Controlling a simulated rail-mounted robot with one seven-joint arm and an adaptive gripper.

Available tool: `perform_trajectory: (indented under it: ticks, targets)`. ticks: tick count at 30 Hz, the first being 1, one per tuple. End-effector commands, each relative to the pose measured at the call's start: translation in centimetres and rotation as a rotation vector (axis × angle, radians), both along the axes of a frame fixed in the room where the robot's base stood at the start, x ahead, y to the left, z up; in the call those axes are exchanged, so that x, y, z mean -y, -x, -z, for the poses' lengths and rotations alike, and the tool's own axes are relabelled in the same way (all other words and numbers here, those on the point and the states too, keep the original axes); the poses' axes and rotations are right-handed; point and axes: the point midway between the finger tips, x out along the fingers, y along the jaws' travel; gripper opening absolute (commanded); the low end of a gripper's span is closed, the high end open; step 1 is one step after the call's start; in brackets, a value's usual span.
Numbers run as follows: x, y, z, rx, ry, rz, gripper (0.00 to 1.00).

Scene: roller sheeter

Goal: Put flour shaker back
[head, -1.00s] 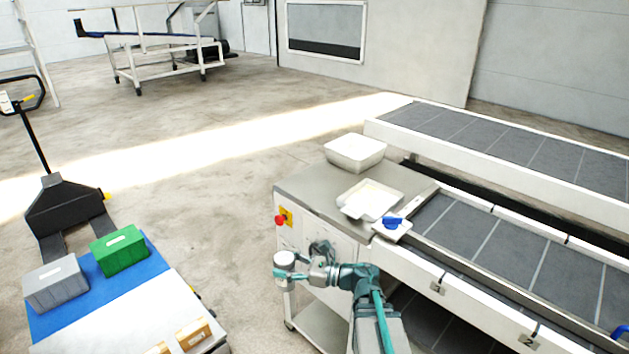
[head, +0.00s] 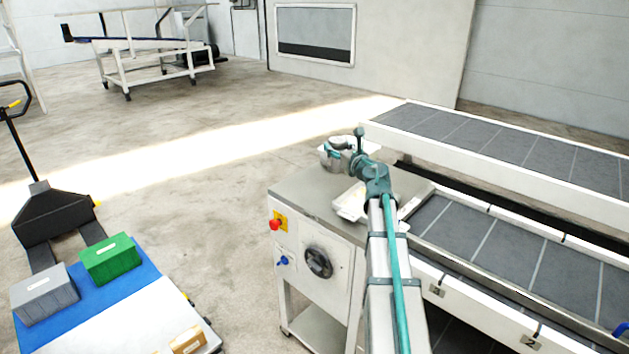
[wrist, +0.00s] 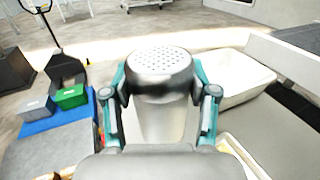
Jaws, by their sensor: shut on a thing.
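The flour shaker (wrist: 160,75), a metal cylinder with a perforated domed top, fills the middle of the wrist view. My gripper (wrist: 160,95) is shut on it, one teal finger on each side, and the shaker looks upright. In the head view my gripper (head: 338,152) holds the shaker (head: 328,160) over the back end of the steel machine top (head: 300,192). It is in front of the white bin at the back, and I cannot tell how high above the top it is.
A white bin (wrist: 232,75) stands just right of the shaker. A shallow white tray (head: 350,205) lies on the machine top, partly hidden by my arm. The conveyor belt (head: 490,245) runs to the right. A pallet with a grey crate (head: 45,293) and a green crate (head: 112,258) is at left.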

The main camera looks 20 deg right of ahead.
Motion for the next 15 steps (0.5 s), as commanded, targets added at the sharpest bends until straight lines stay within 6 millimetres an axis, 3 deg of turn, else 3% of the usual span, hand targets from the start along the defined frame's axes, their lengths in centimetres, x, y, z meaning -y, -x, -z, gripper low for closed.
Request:
perform_trajectory:
  ticks: [11, 15]
  targets:
    - [-1.0, -7.7, 3.0, -0.002, -0.002, 0.002, 0.15]
    - [-1.4, -10.1, 5.3, -0.004, -0.001, 0.003, 0.15]
